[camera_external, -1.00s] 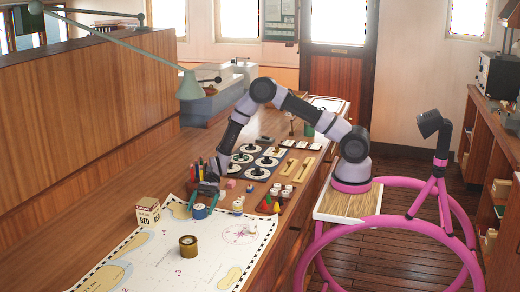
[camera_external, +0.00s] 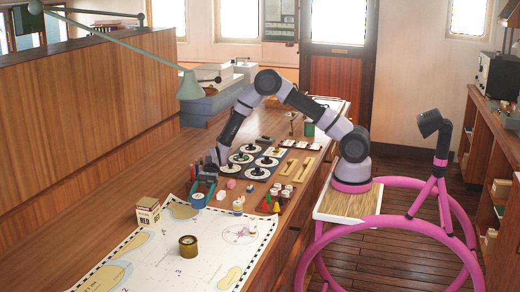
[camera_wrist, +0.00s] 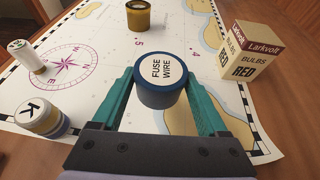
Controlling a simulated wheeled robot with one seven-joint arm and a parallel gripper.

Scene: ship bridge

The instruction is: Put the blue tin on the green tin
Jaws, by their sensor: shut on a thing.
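The blue tin (camera_external: 198,201), with a white lid reading "FUSE WIRE", is between the fingers of my gripper (camera_external: 203,190). In the wrist view the blue tin (camera_wrist: 160,82) sits upright between the two green fingertips of my gripper (camera_wrist: 160,90), which is shut on it. It appears held a little above the chart's far-left edge. A small green cylinder (camera_external: 308,129), possibly the green tin, stands towards the far end of the counter. It is not in the wrist view.
A bulbs box (camera_external: 148,212) stands left of my gripper. A brass tin (camera_external: 188,246) and a white cylinder (camera_external: 250,228) stand on the chart (camera_external: 150,265). A tin marked K (camera_wrist: 40,117) is nearby.

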